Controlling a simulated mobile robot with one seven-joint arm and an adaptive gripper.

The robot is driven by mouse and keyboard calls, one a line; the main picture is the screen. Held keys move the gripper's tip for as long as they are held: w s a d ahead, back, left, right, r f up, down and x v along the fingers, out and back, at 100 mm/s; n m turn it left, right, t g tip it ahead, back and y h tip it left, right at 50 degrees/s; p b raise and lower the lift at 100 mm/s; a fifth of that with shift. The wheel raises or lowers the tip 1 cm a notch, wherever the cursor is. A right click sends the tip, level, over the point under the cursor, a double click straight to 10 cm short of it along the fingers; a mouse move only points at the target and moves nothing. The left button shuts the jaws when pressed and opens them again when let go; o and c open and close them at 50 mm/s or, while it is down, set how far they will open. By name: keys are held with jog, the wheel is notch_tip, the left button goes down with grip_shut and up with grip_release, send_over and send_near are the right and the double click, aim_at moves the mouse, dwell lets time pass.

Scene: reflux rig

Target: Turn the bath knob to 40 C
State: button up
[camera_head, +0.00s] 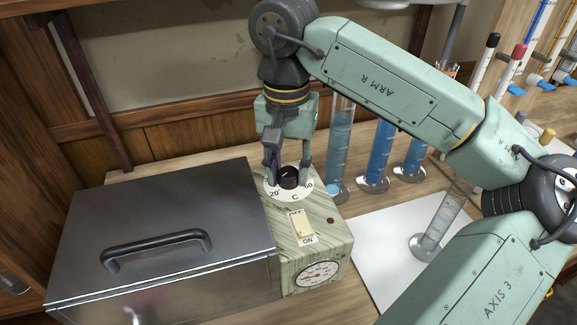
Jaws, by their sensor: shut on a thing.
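The bath knob (290,179) is a small black cylinder on a white dial plate (272,188) marked 20, 60 and C. The plate lies on top of the bath's green striped control box (318,232). My gripper (288,170) points down from above and is shut on the knob, with one finger on its left and one on its right. The fingers and knob hide part of the scale. I cannot tell which value the knob points at. An ON switch (301,224) and a round gauge with a red needle (319,273) are on the box.
The bath's steel lid with a dark handle (157,248) is at left. Cylinders of blue liquid (379,155) stand behind my arm. A clear cylinder (436,228) stands on a white mat (372,236) at right. A wooden wall is close behind.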

jog(key=shift+c, duration=1.3)
jog(key=shift+m+b, duration=0.3)
jog(key=m+b, duration=0.2)
jog(key=m, duration=0.1)
jog(key=shift+f, duration=0.15)
jog(key=m+b, duration=0.2)
jog(key=m, duration=0.2)
jog(key=m+b, duration=0.1)
jog(key=m, duration=0.2)
jog(key=shift+d+m, duration=0.1)
jog(key=shift+m, duration=0.3)
jog(key=m+b, duration=0.1)
jog(key=m, duration=0.5)
jog(key=shift+s+b, duration=0.1)
jog(key=shift+b, duration=0.25)
jog(key=m+b, duration=0.1)
jog(key=m, duration=0.5)
jog(key=shift+m, duration=0.3)
